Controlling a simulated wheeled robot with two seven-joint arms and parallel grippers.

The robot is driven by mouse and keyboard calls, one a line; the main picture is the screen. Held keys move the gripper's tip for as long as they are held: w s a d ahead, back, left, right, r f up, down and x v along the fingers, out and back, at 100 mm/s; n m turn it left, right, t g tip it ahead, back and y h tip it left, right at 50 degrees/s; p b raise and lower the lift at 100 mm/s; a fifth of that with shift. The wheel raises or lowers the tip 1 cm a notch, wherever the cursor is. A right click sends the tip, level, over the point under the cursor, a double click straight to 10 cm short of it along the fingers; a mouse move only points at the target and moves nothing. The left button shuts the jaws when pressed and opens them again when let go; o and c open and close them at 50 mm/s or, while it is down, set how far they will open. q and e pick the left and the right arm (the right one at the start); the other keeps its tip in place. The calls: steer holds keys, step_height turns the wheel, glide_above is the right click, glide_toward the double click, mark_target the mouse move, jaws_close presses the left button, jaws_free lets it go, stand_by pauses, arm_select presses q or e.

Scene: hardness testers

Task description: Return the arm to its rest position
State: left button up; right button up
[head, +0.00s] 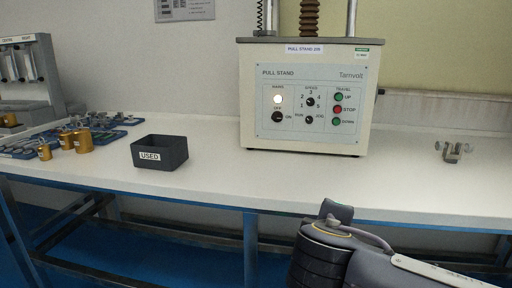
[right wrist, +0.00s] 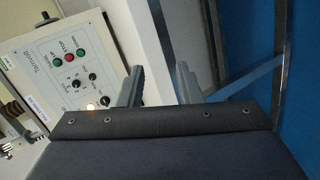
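My right arm (head: 345,255) comes in from the lower right in the head view, in front of the bench edge and the pull stand. In the right wrist view my right gripper (right wrist: 159,72) shows two grey fingers apart, with nothing between them. Its fingers point toward the side of the pull stand and the bench frame. In the head view the fingers are not clearly seen. My left gripper is not in view.
The pull stand (head: 308,105) stands on the white bench (head: 215,190). A dark box labelled USED (head: 172,155) is left of it, near brass weights (head: 83,137). A small metal fixture (head: 453,151) sits at right. The bench front is mostly clear.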

steer(key=s+d+f+m+g, duration=0.3)
steer(key=s+d+f+g, duration=0.15)
steer(key=d+f, duration=0.25)
steer(key=s+f+m+g+y, duration=0.2)
steer(key=s+f+m+y, duration=0.6)
steer(key=s+f+m, duration=0.6)
step_height(320, 180, up, 40)
steer(key=s+n+p, duration=0.1)
steer(key=n+p, duration=0.2)
steer(key=p, duration=3.5)
steer(key=shift+s+f, duration=0.15)
steer(key=shift+s, duration=0.1)
